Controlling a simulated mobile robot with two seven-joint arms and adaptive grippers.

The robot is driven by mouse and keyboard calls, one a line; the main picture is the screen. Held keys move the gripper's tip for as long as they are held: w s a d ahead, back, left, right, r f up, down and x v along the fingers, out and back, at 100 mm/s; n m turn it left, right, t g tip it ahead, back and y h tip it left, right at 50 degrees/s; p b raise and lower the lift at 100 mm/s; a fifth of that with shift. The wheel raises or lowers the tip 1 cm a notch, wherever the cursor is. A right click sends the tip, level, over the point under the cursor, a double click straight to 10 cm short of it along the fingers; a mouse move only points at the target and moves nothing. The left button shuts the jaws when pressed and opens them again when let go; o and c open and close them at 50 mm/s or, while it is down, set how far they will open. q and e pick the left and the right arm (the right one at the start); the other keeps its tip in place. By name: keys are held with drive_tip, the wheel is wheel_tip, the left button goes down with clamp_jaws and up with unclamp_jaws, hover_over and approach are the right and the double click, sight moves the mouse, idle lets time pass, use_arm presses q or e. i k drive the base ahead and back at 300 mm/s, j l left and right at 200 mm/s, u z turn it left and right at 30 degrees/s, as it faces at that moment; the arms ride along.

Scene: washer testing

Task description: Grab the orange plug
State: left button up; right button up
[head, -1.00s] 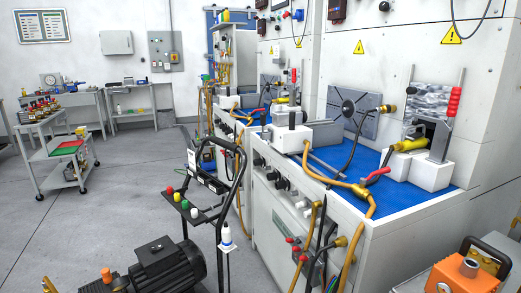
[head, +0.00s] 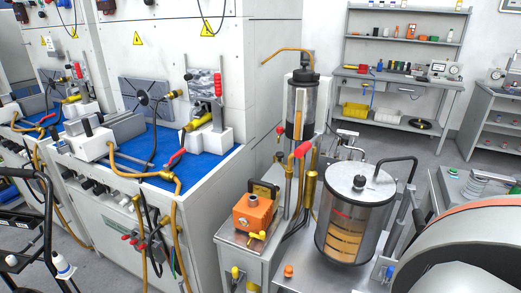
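A small orange plug-like piece (head: 288,270) stands on the grey metal top at the bottom centre of the head view. It is too small for me to tell its exact shape. A larger orange block (head: 254,213) with a round fitting on top and a black handle behind it sits on the grey cabinet to its left. Neither of my grippers is in view, and nothing is seen touching the orange pieces.
A tall dark cylinder (head: 300,110) with pipes rises behind. A large rounded grey body (head: 465,250) fills the bottom right. A blue-topped test bench (head: 150,150) is at left.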

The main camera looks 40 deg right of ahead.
sight(288, 272)
drive_tip(key=z, duration=1.3)
